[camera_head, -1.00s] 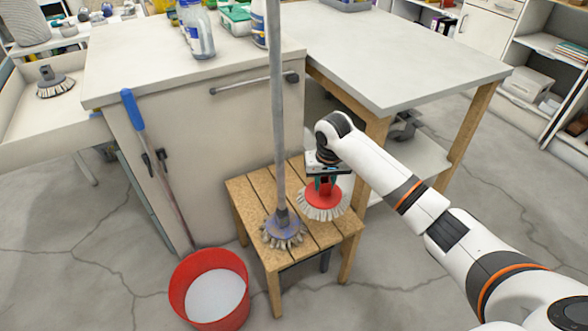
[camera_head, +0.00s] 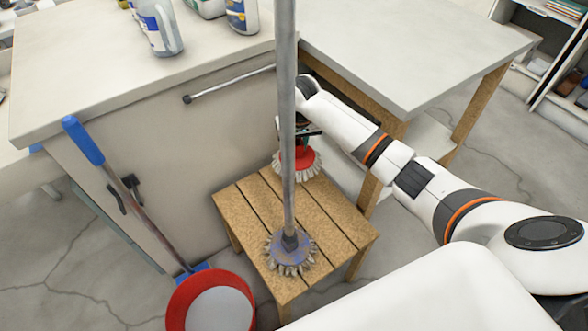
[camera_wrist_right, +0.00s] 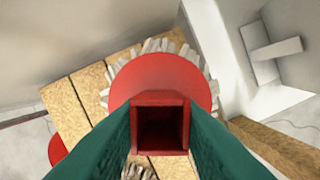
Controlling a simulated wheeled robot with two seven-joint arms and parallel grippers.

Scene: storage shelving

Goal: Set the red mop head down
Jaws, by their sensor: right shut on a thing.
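The red mop head (camera_head: 307,163), a red disc with pale bristles, is at the far corner of the wooden stool (camera_head: 334,225), partly behind a grey pole. My right gripper (camera_head: 296,131) is above it, shut on its square red socket (camera_wrist_right: 160,118). In the right wrist view the green fingers flank that socket, and the red disc (camera_wrist_right: 188,73) with its bristles shows beyond. The bristles overlap the slats in view; I cannot tell whether they touch the stool. My left gripper is not in view.
A blue-grey mop (camera_head: 290,250) with a long upright pole stands on the stool's near part. A red bucket (camera_head: 185,300) and a blue-handled tool (camera_head: 83,140) are at the left. The cabinet (camera_head: 230,135) stands behind the stool. The stool's right side is clear.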

